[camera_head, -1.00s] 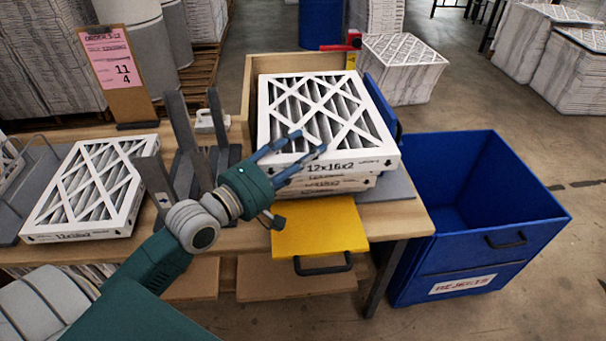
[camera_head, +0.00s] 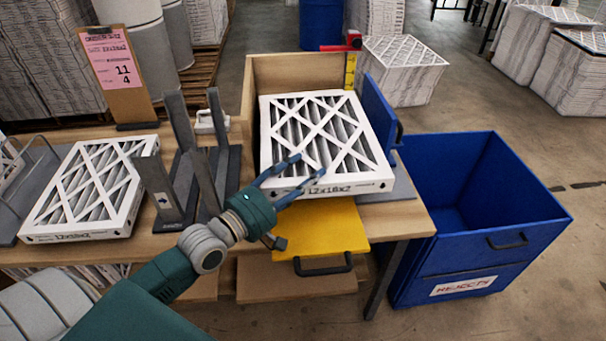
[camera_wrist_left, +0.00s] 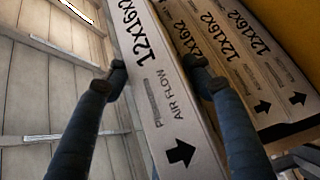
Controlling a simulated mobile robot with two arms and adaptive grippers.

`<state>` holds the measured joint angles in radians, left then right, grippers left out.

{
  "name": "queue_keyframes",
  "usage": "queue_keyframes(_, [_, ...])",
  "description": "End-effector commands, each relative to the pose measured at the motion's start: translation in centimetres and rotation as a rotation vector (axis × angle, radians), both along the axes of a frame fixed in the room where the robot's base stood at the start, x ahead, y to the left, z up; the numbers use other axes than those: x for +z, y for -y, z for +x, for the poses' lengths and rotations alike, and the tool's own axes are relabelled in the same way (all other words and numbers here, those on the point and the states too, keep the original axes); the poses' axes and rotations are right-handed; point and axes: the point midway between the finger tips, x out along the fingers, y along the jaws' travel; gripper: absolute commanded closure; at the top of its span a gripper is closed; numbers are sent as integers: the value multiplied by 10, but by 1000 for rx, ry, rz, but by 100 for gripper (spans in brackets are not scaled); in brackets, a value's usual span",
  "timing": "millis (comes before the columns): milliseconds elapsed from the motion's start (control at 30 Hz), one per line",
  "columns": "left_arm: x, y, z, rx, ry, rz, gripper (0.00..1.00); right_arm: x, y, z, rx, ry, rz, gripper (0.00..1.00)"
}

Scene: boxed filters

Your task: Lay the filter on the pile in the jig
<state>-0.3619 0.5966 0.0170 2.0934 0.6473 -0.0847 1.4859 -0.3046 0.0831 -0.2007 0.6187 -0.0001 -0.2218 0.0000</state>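My left gripper (camera_head: 312,165) is shut on the near edge of a white-framed pleated filter (camera_head: 320,188), marked 12x16x2. In the left wrist view one finger lies on each side of this filter's edge (camera_wrist_left: 165,110), and an arrow points along AIR FLOW. The filter looks about level over the pile in the jig. The jig has a wooden back wall (camera_head: 290,68) and a blue side plate (camera_head: 380,110). In the left wrist view several pile edges (camera_wrist_left: 240,60) show beside the held filter; I cannot tell whether it touches them. My right gripper is out of view.
A yellow board (camera_head: 320,230) with a black handle is below the jig's front. A blue rejects bin (camera_head: 480,215) stands right. Grey upright dividers (camera_head: 185,150) stand left of the jig, and another filter (camera_head: 90,190) lies farther left. A red-topped gauge (camera_head: 352,60) rises behind.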

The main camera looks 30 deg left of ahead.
Motion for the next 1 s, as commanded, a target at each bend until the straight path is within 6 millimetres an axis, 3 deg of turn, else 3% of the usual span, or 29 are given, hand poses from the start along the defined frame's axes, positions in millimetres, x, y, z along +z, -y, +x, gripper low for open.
queue_keyframes(467, [1, -2, -5, 1, -4, 2, 31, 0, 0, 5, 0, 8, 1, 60])
queue_keyframes(1000, [0, -27, -95, -1, -9, 2, 31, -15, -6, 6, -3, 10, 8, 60])
